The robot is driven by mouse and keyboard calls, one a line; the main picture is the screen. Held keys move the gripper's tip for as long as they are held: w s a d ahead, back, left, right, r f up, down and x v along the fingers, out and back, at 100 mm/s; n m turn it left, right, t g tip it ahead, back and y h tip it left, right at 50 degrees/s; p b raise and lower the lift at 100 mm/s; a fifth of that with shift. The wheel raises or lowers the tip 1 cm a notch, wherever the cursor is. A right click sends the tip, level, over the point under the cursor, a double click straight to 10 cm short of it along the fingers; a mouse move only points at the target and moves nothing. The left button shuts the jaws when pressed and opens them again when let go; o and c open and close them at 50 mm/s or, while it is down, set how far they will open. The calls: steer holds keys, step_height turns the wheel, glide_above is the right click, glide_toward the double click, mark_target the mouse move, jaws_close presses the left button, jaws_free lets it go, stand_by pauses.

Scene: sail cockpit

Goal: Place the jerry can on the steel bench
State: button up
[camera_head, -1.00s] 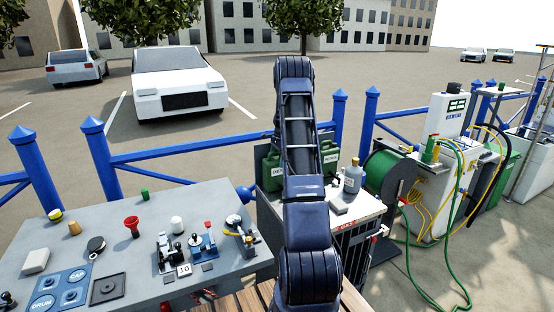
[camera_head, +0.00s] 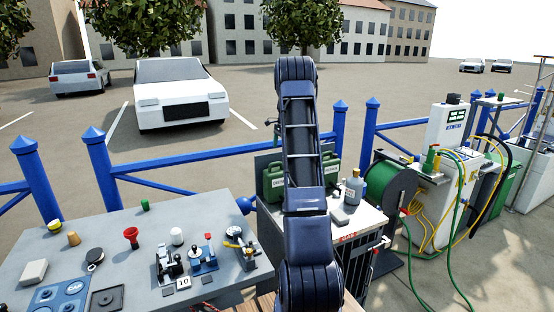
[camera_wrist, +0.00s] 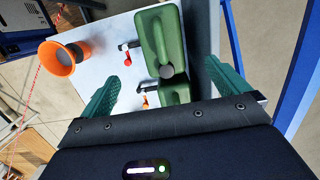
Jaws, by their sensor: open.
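Two green jerry cans stand on a white-topped cabinet, one on each side of my arm in the head view: the left one (camera_head: 274,181) and the right one (camera_head: 330,168). My arm hides part of the cabinet top, and my gripper is out of sight there. In the wrist view my gripper (camera_wrist: 162,72) is open, with its teal fingers apart. A green can (camera_wrist: 158,38) and a second green body (camera_wrist: 175,93) show between and beyond the fingers. I cannot tell whether either finger touches a can. The grey bench (camera_head: 120,270) stands at the left.
The bench holds a red funnel (camera_head: 131,236), lever controls (camera_head: 202,257) and small caps. An orange cup (camera_wrist: 57,58) is left of the gripper. Blue railing (camera_head: 190,155) runs behind.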

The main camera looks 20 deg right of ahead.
steer(key=s+a+r+n+t+h, duration=0.15)
steer(key=s+a+r+n, duration=0.65)
steer(key=s+a+r, duration=1.15)
steer(key=s+a+f+n+t, duration=0.1)
steer(key=s+a+f+n, duration=0.1)
steer(key=s, duration=0.8)
steer(key=s+a+f+n+t, duration=0.1)
steer(key=s+a+f+n, duration=0.1)
steer(key=s, duration=0.9)
steer(key=s+a+f+n+t, duration=0.1)
steer(key=s+a+n, duration=0.3)
steer(key=s, duration=0.6)
steer(key=shift+s+a+f+n, duration=0.2)
steer(key=shift+a+f+n, duration=0.2)
steer(key=shift+n, duration=0.5)
